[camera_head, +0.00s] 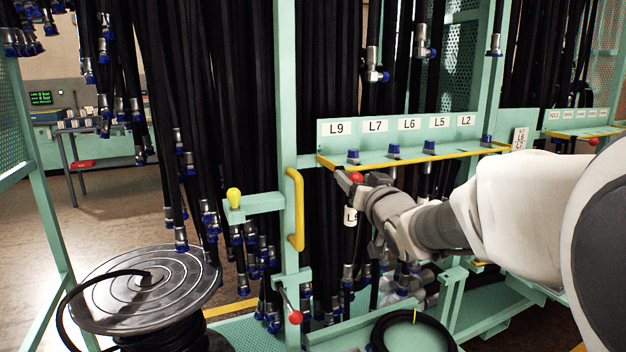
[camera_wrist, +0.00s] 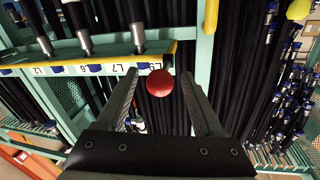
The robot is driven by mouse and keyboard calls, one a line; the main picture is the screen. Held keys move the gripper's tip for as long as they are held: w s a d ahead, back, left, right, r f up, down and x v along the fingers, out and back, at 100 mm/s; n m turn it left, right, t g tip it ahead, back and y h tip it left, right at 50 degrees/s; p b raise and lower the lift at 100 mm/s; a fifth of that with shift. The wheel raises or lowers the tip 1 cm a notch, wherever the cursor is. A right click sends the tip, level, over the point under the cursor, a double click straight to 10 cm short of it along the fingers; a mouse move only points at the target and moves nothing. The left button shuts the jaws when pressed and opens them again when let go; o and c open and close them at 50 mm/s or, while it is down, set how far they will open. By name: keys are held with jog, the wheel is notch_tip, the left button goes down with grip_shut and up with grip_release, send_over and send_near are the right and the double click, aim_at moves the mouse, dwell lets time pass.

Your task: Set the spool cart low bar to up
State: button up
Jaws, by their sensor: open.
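My gripper (camera_head: 352,184) is open at the left end of the labelled shelf. In the wrist view its two fingers (camera_wrist: 161,76) stand on either side of a red ball knob (camera_wrist: 160,83), with gaps showing. The same knob (camera_head: 357,177) shows in the head view just beyond the fingertips. Its bar is mostly hidden. A second red ball knob (camera_head: 296,317) sits lower on a short lever at the green post. I cannot tell from the pictures which of these is the spool cart low bar.
A hose spool (camera_head: 150,285) stands at the lower left. A yellow vertical handle (camera_head: 297,210) and a yellow knob (camera_head: 233,197) are on the green frame left of my gripper. Black hoses hang closely behind. The yellow-edged shelf (camera_head: 400,160) carries blue-capped fittings.

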grip_shut()
dwell(1.4)
